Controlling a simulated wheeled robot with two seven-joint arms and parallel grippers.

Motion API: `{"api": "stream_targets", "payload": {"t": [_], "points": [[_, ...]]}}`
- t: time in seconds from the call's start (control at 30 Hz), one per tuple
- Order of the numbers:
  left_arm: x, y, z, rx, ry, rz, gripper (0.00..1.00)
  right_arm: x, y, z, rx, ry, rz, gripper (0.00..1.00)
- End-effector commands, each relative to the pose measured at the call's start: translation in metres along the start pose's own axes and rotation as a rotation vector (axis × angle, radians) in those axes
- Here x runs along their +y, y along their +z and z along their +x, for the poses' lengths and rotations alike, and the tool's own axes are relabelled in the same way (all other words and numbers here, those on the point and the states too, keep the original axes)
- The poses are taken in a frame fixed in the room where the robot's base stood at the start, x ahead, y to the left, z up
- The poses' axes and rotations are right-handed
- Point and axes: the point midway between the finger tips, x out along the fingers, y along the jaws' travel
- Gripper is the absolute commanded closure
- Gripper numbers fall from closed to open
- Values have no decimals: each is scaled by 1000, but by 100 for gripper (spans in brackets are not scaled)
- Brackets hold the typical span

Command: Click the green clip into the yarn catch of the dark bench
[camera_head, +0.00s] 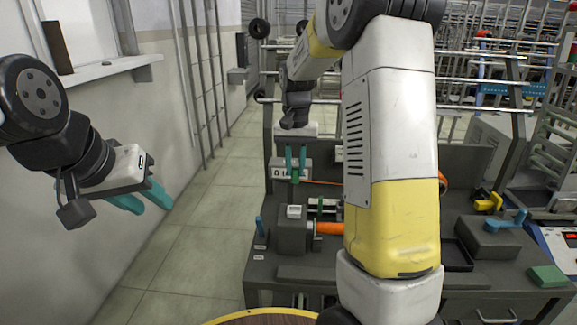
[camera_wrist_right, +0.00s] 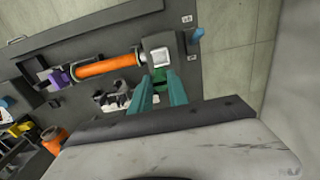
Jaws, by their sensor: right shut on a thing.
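My right gripper (camera_head: 295,166) is above the back left part of the dark bench (camera_head: 300,272). Its teal fingers are shut on the green clip (camera_head: 295,176), which shows between the fingertips. In the right wrist view the clip (camera_wrist_right: 160,76) sits at the tips of the fingers (camera_wrist_right: 161,88), near the grey block with a white square top. An orange strand runs rightward from near the clip in the head view. I cannot tell for certain which part is the yarn catch. My left gripper (camera_head: 142,199) is open and empty, away from the bench at the left.
An orange bobbin (camera_head: 329,228) lies beside the grey block (camera_head: 292,229); it also shows in the wrist view (camera_wrist_right: 105,67). Yellow (camera_head: 489,202) and blue parts and a green block (camera_head: 547,276) are at the right. My right arm hides the bench's middle.

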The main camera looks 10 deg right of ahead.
Motion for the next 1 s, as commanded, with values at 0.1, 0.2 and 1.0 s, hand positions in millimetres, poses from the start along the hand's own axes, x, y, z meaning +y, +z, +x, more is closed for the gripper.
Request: {"api": "stream_targets", "payload": {"t": [0.1, 0.2, 1.0], "points": [[0, 0, 0, 0, 0, 0, 64, 0, 2, 4, -3, 1, -2, 100], [0, 0, 0, 0, 0, 0, 64, 0, 2, 13, -3, 2, -2, 100], [0, 0, 0, 0, 0, 0, 64, 0, 2, 73, -2, 1, -2, 100]]}}
